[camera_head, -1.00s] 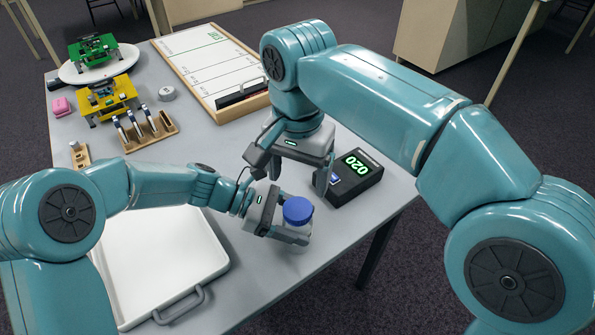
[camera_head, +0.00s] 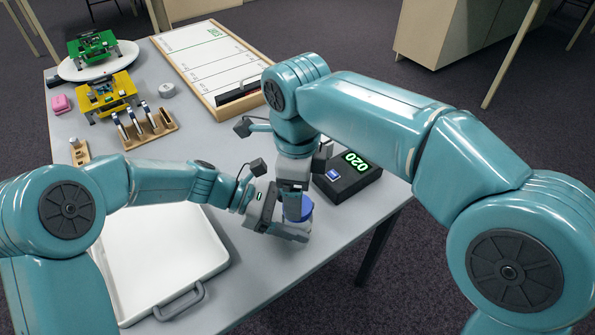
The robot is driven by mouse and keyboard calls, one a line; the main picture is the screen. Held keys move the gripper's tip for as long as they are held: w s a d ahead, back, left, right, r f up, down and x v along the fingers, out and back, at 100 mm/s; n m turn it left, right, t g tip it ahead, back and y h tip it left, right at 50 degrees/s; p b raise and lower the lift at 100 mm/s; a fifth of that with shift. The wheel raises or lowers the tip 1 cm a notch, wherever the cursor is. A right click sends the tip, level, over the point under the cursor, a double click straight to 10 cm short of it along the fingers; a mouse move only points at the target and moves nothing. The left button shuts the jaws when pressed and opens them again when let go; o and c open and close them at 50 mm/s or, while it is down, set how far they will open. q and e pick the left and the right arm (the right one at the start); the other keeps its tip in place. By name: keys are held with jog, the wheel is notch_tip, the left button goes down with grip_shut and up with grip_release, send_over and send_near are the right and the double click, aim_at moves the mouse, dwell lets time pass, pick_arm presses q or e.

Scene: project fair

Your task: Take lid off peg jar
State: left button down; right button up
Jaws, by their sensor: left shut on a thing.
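The peg jar stands near the table's front right edge, and its blue lid (camera_head: 307,209) shows while its body is mostly hidden by my grippers. My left gripper (camera_head: 288,228) is shut on the jar, low around its sides. My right gripper (camera_head: 293,207) points down from above at the lid and covers its left part. I see it edge-on, so whether its fingers are open or closed on the lid cannot be told.
A black timer box (camera_head: 348,178) reading 020 stands just behind the jar. A white tray (camera_head: 205,255) lies to the left, below my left arm. A whiteboard (camera_head: 215,70), green and yellow models and a wooden tool rack (camera_head: 150,138) are farther back.

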aim_at(297, 224)
jog(key=shift+f, duration=1.75)
jog(key=c, duration=1.1)
jog(key=n, duration=0.6)
jog(key=shift+n, duration=0.4)
jog(key=o, duration=1.2)
jog(key=shift+c, duration=0.2)
